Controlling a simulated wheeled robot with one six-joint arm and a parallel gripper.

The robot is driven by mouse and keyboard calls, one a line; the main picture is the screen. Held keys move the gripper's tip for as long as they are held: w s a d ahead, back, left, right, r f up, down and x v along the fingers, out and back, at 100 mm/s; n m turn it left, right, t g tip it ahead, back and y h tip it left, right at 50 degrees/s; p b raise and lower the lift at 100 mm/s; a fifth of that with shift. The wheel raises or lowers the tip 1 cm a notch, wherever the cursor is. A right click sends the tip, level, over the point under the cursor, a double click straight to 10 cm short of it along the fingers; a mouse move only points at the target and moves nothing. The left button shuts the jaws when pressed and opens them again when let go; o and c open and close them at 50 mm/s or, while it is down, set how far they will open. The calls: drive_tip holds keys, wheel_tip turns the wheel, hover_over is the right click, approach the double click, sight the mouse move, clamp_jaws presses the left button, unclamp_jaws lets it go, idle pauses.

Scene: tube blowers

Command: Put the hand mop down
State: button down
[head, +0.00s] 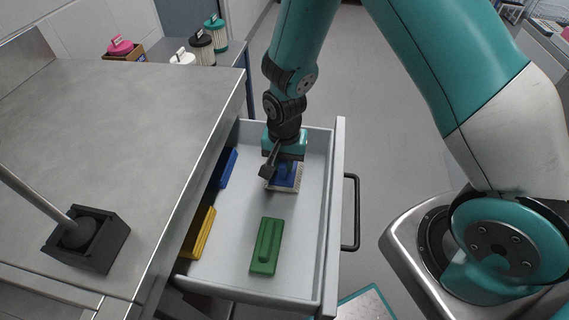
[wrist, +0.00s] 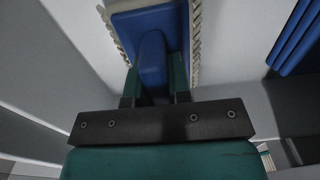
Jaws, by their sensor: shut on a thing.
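The hand mop (head: 287,183) has a blue back and handle with a pale fringe along its edges. My gripper (head: 281,160) is over the far part of the open drawer (head: 232,268), pointing down, and is shut on the mop's handle. In the wrist view the mop (wrist: 183,22) shows at the top, with its handle between the two fingers of my gripper (wrist: 154,85). The mop is inside the drawer's outline, close to the drawer floor; I cannot tell whether it touches it. My gripper hides part of the mop.
The drawer also holds a green block with a grip (head: 266,246), a yellow one (head: 200,233) and a blue one (head: 226,168) along the left. A metal worktop (head: 110,120) overhangs at left, with a black holder (head: 88,240). Bare drawer floor lies around the mop.

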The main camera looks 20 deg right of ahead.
drive_tip(key=shift+f, duration=0.4)
drive_tip(key=shift+f, duration=0.15)
drive_tip(key=c, duration=1.1)
unclamp_jaws()
drive_tip(key=shift+o, duration=0.2)
